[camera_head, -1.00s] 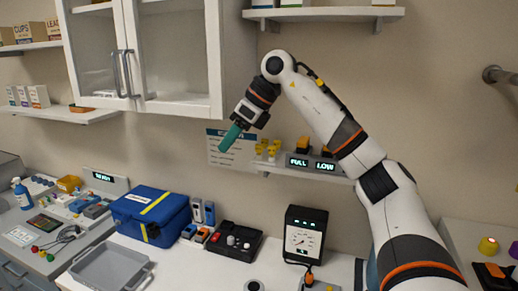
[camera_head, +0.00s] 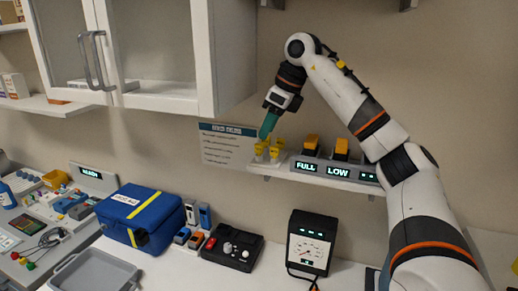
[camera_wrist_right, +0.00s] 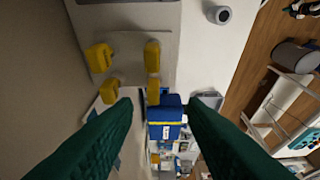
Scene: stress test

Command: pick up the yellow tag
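Several yellow tags (camera_head: 275,152) stand in a small cluster at the left end of the wall shelf (camera_head: 330,180). I cannot tell which one the task means. My right gripper (camera_head: 266,136) points its teal fingers down just above this cluster. In the right wrist view its fingers (camera_wrist_right: 158,104) are spread apart with nothing held between them. There, one yellow tag (camera_wrist_right: 153,92) shows in line with the gap, and others (camera_wrist_right: 100,57) lie to its left, on a pale surface. My left gripper is not in view.
Orange-topped units with FULL (camera_head: 306,166) and LOW displays stand on the shelf right of the tags. A white cabinet (camera_head: 207,60) hangs to the upper left.

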